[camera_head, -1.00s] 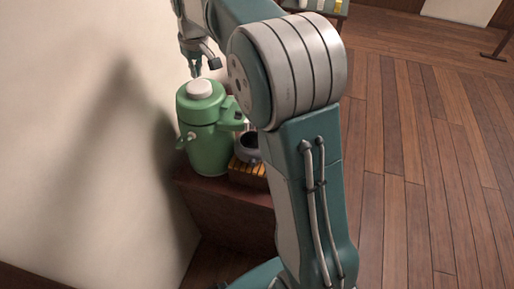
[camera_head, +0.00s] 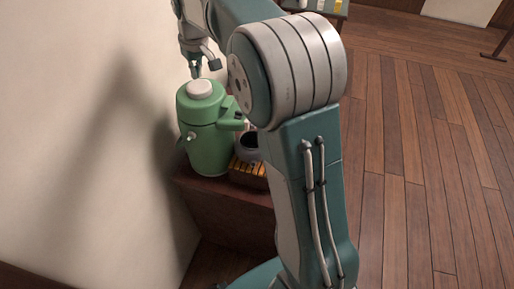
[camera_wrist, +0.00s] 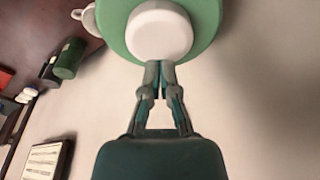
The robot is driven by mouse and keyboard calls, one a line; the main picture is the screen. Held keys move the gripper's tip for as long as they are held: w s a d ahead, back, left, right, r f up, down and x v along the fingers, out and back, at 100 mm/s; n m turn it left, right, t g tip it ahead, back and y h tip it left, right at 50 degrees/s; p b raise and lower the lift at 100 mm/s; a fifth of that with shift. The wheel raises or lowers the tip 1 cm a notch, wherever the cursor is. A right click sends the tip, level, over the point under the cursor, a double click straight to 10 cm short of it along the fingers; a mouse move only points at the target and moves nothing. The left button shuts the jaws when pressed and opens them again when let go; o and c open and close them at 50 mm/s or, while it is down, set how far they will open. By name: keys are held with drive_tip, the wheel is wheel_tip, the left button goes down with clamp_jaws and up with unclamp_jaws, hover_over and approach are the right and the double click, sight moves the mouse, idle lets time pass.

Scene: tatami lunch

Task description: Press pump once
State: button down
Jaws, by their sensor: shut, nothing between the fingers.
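The green pump pot (camera_head: 209,146) stands upright on a dark wooden stand near the wall. Its round white pump button (camera_head: 199,89) is on top. In the wrist view the white button (camera_wrist: 160,30) sits on the green lid (camera_wrist: 112,28). My gripper (camera_head: 196,74) is above the button, at its far side in the head view. In the wrist view my gripper (camera_wrist: 158,66) is shut and empty, its fingertips at the button's lower edge. I cannot tell whether they touch it.
A dark cup (camera_head: 249,146) on a slatted wooden rest (camera_head: 246,171) stands right of the pot. The wrist view shows a dark green canister (camera_wrist: 69,59) and a framed panel (camera_wrist: 45,160). The wall (camera_head: 75,130) is close on the left.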

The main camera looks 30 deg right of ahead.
sight(199, 85)
idle(0.4)
drive_tip(key=shift+f, duration=2.2)
drive_tip(key=shift+r, duration=2.2)
drive_tip(key=shift+r, duration=3)
